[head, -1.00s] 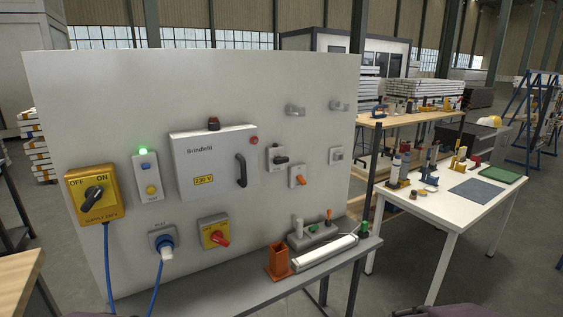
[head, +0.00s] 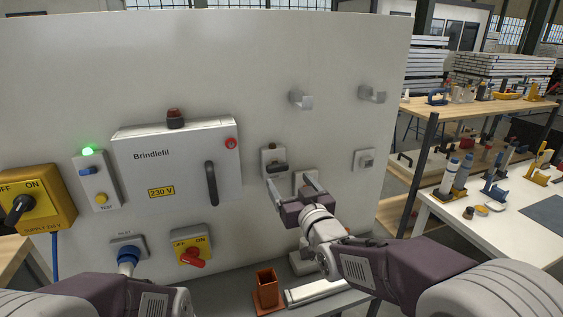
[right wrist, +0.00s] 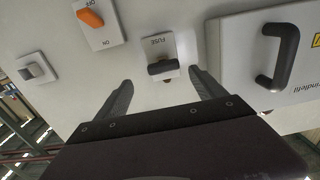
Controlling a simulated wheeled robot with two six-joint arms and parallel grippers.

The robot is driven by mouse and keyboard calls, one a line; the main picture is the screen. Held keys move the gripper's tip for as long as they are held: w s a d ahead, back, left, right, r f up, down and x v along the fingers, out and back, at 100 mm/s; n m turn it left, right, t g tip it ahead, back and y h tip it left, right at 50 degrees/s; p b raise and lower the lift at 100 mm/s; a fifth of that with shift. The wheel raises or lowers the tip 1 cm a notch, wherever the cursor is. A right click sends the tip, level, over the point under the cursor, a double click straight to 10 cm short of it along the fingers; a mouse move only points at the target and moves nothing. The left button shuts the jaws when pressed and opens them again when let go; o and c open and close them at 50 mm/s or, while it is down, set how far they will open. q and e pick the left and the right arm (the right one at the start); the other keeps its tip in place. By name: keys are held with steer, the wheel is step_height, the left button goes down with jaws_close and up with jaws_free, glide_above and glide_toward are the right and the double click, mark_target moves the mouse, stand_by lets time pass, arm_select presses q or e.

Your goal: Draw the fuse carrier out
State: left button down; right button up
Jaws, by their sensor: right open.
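The fuse carrier (right wrist: 163,68) is a dark handle seated in a small light plate labelled FUSE (right wrist: 160,42). In the head view the fuse carrier (head: 276,167) sits on the white panel, right of the Brindlefil box. My right gripper (head: 292,184) is open and empty, its fingers pointing at the panel just below the carrier. In the right wrist view the two fingertips (right wrist: 160,80) lie on either side of the carrier, apart from it. My left arm shows at the lower left of the head view; its gripper is out of view.
The Brindlefil box (head: 180,165) with its dark handle (head: 211,184) juts out left of the fuse.

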mark_target(278, 169)
steer(key=p+x, duration=0.1)
steer(key=x, duration=0.1)
steer(key=p+x, duration=0.1)
steer(key=x, duration=0.5)
steer(key=shift+s+a+r+p, duration=0.15)
steer(key=shift+a+p, duration=0.1)
steer(key=shift+p, duration=0.15)
steer(key=shift+a, duration=0.2)
arm_select(q)
steer(key=r, duration=0.3)
steer(key=shift+s+a, duration=0.15)
steer(key=shift+s, duration=0.1)
arm_select(e)
steer(key=shift+w+d, duration=0.1)
steer(key=shift+w, duration=0.2)
